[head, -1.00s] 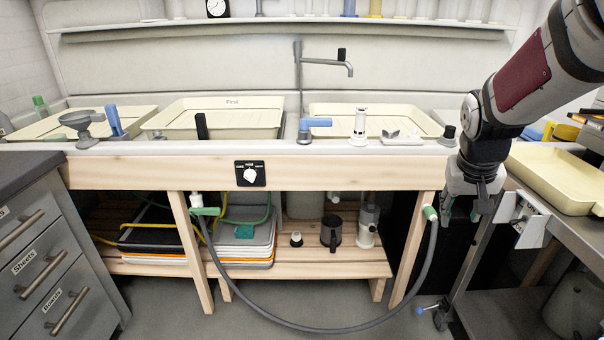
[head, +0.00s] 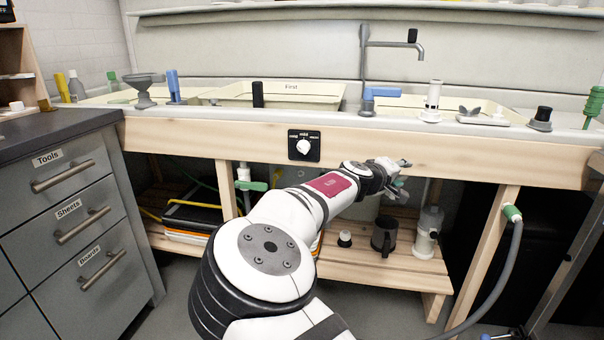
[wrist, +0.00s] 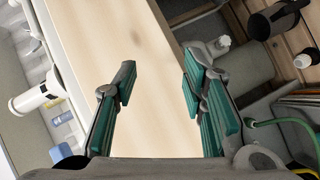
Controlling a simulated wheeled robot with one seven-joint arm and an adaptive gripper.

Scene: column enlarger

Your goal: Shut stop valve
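A white valve body (head: 243,172) with a green lever (head: 254,185) sits under the sink's front rail, beside the left wooden leg. The lever lies roughly level; I cannot tell whether this is the stop valve or whether it is open. My gripper (head: 398,175) is well to its right, near the lower edge of the wooden rail. In the wrist view my gripper (wrist: 160,82) has its two green-padded fingers wide apart, with nothing between them. The pale wooden rail (wrist: 105,30) lies beyond the fingers. The valve is not clearly visible in the wrist view.
A dark mug (head: 384,236) and a white pump-like bottle (head: 427,232) stand on the slatted shelf (head: 365,272). A grey hose (head: 500,270) hangs from a green connector (head: 512,213) on the right leg. A timer dial (head: 304,146) is on the rail. Drawers (head: 75,220) stand at left.

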